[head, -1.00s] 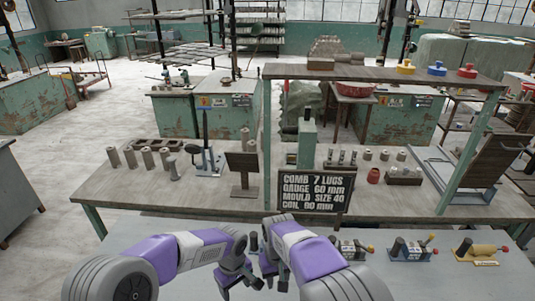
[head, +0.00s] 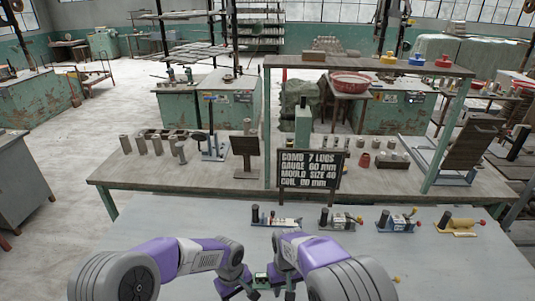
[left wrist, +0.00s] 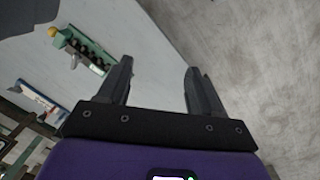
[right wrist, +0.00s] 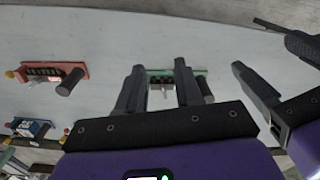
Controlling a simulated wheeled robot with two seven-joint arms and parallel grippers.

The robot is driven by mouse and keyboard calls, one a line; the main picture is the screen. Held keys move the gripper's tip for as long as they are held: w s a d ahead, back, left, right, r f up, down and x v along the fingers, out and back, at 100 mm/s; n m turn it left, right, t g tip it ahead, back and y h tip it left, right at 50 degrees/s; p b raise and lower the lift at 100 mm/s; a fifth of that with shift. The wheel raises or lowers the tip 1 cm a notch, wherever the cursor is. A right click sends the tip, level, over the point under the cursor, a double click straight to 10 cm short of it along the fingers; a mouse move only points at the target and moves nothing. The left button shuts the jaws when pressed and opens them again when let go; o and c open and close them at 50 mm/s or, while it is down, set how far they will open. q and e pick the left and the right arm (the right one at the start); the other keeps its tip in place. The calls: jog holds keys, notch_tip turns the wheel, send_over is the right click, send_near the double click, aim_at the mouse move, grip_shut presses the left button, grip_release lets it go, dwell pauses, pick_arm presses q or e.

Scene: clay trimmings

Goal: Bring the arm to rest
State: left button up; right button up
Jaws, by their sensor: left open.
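My left gripper (head: 238,288) is low in the head view, above the near grey table (head: 200,228). In the left wrist view its fingers (left wrist: 160,82) stand apart with nothing between them. My right gripper (head: 283,286) is close beside it on the right. In the right wrist view its fingers (right wrist: 158,90) also stand apart. A green fixture with a dark handle (right wrist: 192,82) shows behind and between them, apparently on the table. My left gripper's fingers (right wrist: 275,70) show at the right of that view.
Several small clamp-like fixtures stand on the near table, including a blue one (head: 397,221) and a yellow one (head: 459,223). A black lettered sign (head: 312,170) stands at the back bench's front edge. The wooden bench (head: 150,184) carries cylinders and stands.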

notch_tip(320, 180, down, 8)
jog(key=d+b, duration=0.1)
jog(key=d, duration=0.2)
pick_arm(q)
jog(key=s+f+m+h+b, duration=0.1)
jog(key=s+f+b, duration=0.1)
jog(key=s+f, duration=0.3)
jog(key=s+f+m+h+b, duration=0.1)
jog(key=s+f+b, duration=0.2)
jog(key=f, duration=1)
jog(key=s+a+f+m+h+b, duration=0.1)
jog(key=s+f+m+b, duration=0.1)
jog(key=s+f, duration=0.6)
jog(key=shift+f+t+b, duration=0.3)
jog(key=shift+f, duration=0.65)
pick_arm(e)
jog(key=s+d+f+m+y, duration=0.2)
jog(key=s+f+m+y, duration=0.2)
jog(key=s+f, duration=1.4)
notch_tip(320, 180, down, 4)
jog(key=shift+r+m, duration=0.1)
jog(key=shift+m, duration=0.5)
pick_arm(q)
jog(key=shift+s, duration=0.1)
